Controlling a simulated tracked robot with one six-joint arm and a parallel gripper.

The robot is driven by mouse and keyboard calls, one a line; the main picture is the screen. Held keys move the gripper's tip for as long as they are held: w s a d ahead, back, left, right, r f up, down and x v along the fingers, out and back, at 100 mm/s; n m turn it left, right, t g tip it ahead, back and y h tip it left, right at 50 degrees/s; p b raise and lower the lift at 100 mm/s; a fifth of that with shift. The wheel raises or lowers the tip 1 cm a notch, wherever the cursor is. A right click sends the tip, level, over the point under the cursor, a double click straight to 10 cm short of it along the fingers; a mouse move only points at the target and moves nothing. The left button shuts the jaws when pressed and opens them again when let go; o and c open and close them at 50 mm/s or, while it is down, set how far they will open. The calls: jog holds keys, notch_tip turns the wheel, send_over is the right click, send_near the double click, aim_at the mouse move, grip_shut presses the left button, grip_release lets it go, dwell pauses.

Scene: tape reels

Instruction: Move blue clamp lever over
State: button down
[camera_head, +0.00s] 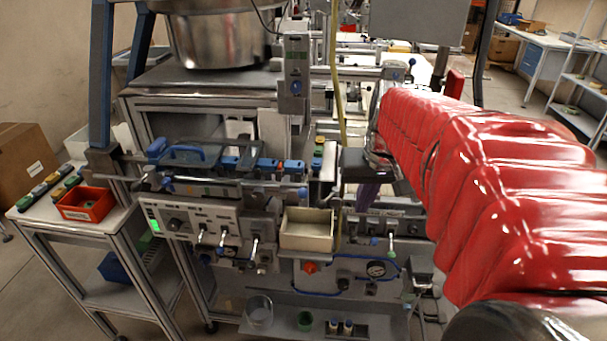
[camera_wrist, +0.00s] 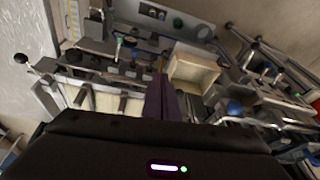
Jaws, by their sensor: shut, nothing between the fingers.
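Several blue handles and knobs show on the machine, and I cannot tell for sure which is the clamp lever. A blue handle (camera_head: 188,152) lies along the top of the left fixture in the head view. A blue knob (camera_wrist: 234,108) shows right of my fingers in the wrist view. My gripper (camera_head: 368,190) has purple fingers and hangs in front of the machine, right of the cream box. In the wrist view its fingers (camera_wrist: 163,88) are together and empty.
A cream open box (camera_head: 306,232) sits mid-machine, close left of my gripper. A control panel (camera_head: 195,220) with toggle levers is at the left. A red bin (camera_head: 86,205) stands on the left side table. A steel bowl (camera_head: 222,40) is above. Open floor lies at the far right.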

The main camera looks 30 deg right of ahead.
jog(key=m, duration=0.2)
send_over(376, 240)
jog(key=s, duration=0.2)
jog(key=f, duration=0.1)
jog(key=shift+s+d+g, duration=0.15)
jog(key=shift+s+g, duration=0.05)
jog(key=shift+g, duration=0.1)
jog(key=x, duration=0.8)
jog(key=a+x, duration=0.1)
jog(key=x, duration=0.3)
jog(key=shift+s+f, duration=0.2)
jog(key=shift+f, duration=0.35)
jog(key=shift+a+f, duration=0.1)
jog(key=shift+f, duration=0.35)
jog(key=shift+a, duration=0.1)
